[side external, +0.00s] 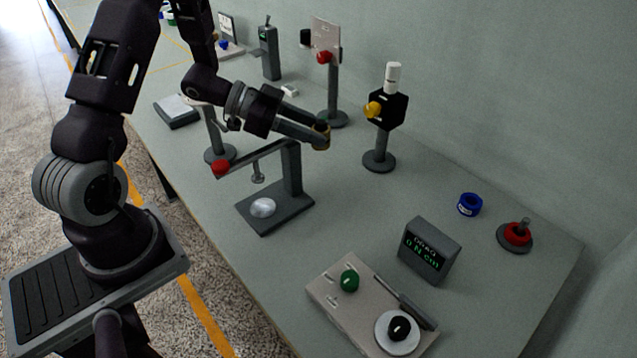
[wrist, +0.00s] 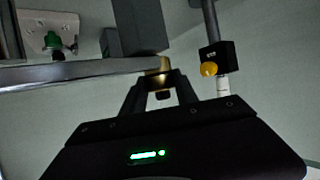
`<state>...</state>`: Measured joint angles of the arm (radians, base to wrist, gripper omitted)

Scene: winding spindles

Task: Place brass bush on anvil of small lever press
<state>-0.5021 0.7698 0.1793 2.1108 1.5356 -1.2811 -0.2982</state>
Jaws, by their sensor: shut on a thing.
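The small lever press (side external: 291,170) stands mid-bench in the side view, with a dark base, an upright post and a lever ending in a red knob (side external: 221,168). Its anvil (side external: 262,208) is a bare silver disc on the base, below the ram. My gripper (side external: 321,131) is shut on the brass bush (side external: 321,143), in the air beyond the post and right of the lever. In the wrist view the bush (wrist: 157,66) sits between my fingertips (wrist: 159,84), beside the grey lever bar (wrist: 70,73) and dark post (wrist: 138,25). I cannot tell whether they touch.
A stand with a yellow knob (side external: 373,109) is right of my gripper; one with a red knob (side external: 323,57) is behind. A display box (side external: 430,250), knob panel (side external: 330,291), blue ring (side external: 470,204) and red-knobbed disc (side external: 515,238) lie right.

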